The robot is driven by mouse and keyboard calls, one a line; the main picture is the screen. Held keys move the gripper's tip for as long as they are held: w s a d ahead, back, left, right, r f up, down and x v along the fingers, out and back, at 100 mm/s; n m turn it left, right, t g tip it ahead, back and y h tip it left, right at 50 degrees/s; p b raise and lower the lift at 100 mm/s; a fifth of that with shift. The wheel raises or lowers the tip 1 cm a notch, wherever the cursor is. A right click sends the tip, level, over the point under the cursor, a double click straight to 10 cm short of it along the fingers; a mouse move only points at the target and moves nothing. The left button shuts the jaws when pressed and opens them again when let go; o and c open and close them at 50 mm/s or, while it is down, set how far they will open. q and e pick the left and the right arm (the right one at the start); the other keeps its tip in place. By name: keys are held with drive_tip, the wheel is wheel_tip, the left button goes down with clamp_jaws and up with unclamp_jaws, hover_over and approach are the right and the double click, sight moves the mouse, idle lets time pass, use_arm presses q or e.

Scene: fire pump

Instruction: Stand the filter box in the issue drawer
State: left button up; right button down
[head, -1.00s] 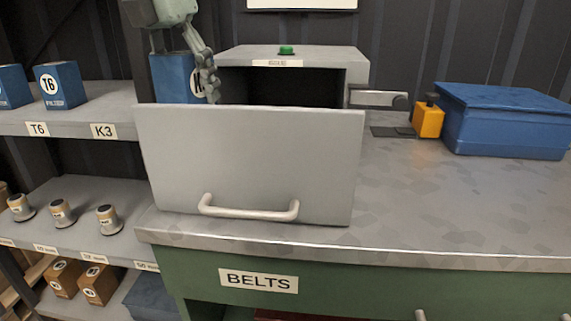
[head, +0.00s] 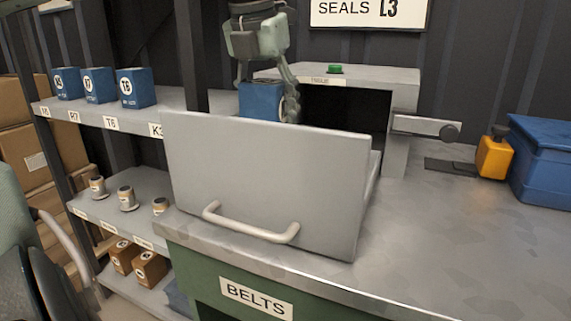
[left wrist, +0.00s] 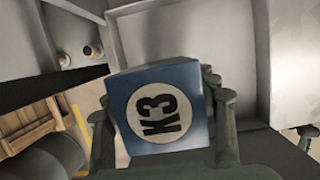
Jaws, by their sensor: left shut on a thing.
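The filter box (head: 260,99) is blue, and in the left wrist view its label on the filter box (left wrist: 158,108) reads K3. My left gripper (head: 276,98) is shut on it, with fingers at its sides in the wrist view (left wrist: 160,112). The issue drawer (head: 265,185) is grey, pulled open from the grey cabinet (head: 400,120), with a handle on its front. The box is behind the drawer front in the head view, which hides its lower part, so I cannot tell whether it touches the drawer floor.
Shelves at left hold several blue boxes (head: 98,85) and small canisters (head: 128,198). A latch arm (head: 425,127), a yellow object (head: 494,155) and a blue bin (head: 545,160) are at right. The bench top (head: 450,230) is clear in front of them.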

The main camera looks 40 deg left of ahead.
use_arm(q)
wheel_tip(320, 180, down, 3)
drive_tip(key=shift+a+r, duration=0.1)
wheel_tip(320, 180, down, 4)
drive_tip(key=shift+r, duration=0.15)
drive_tip(key=shift+f, duration=0.25)
use_arm(e)
drive_tip(key=shift+d+r, duration=0.2)
drive_tip(key=shift+r, duration=0.2)
use_arm(q)
drive_tip(key=shift+f, duration=0.2)
drive_tip(key=o, duration=1.5)
drive_tip(key=shift+c, duration=0.2)
use_arm(e)
drive_tip(key=shift+a+r, duration=0.1)
drive_tip(key=shift+r, duration=0.15)
use_arm(q)
drive_tip(key=shift+r, duration=0.1)
use_arm(e)
drive_tip(key=shift+a, duration=0.1)
